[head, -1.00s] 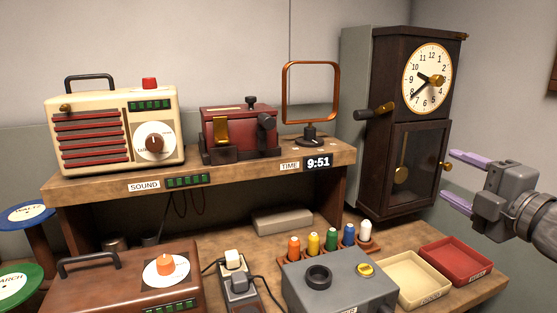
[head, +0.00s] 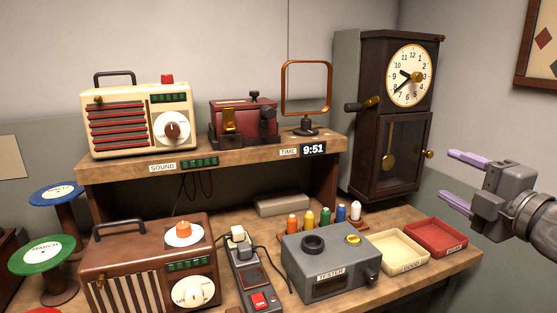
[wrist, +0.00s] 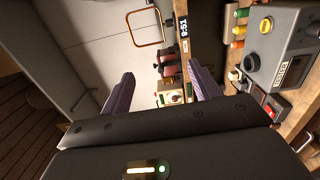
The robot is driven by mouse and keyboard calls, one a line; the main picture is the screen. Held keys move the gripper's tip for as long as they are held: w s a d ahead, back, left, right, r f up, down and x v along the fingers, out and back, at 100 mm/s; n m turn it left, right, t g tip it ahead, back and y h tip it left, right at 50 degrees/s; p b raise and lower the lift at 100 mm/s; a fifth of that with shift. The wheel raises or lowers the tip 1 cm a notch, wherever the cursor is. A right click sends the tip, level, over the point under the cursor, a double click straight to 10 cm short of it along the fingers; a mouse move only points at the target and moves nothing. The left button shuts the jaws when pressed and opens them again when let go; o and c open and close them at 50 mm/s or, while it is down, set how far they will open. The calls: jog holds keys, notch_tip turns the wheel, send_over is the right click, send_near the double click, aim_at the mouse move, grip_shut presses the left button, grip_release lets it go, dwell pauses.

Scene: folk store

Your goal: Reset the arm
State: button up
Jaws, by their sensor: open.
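My gripper (head: 457,178) is at the right of the head view, with its two purple fingers apart and nothing between them. It points left, toward the dark wooden clock (head: 391,115), and looks apart from it. In the wrist view, the gripper (wrist: 160,92) shows both fingers spread, with the cream radio (wrist: 172,97) and shelf far beyond them. No object is held.
The clock stands at the back right of the workbench (head: 440,262). Red (head: 437,236) and cream (head: 396,252) trays lie at the bench's right end. A grey tester (head: 330,262), brown radio (head: 150,265) and power strip (head: 250,275) fill the front.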

jog(key=w+a+f+m+g+h, duration=0.2)
jog(key=w+f+m+g+h, duration=0.15)
jog(key=f+m, duration=0.55)
jog(key=w+a+f+m+g+h, duration=0.2)
jog(key=f+m+h, duration=0.2)
jog(key=f+m, duration=0.55)
jog(key=s+a+f+m+g+y, duration=0.1)
jog(key=s+a+f+m+g, duration=0.1)
jog(key=s+a+f+g, duration=0.6)
jog(key=s+a+f+m+g+y, duration=0.1)
jog(key=s+a+f, duration=0.2)
jog(key=s+f, duration=0.6)
notch_tip(320, 180, up, 18)
jog(key=w+p, duration=0.2)
jog(key=p, duration=1.8)
jog(key=shift+w, duration=0.15)
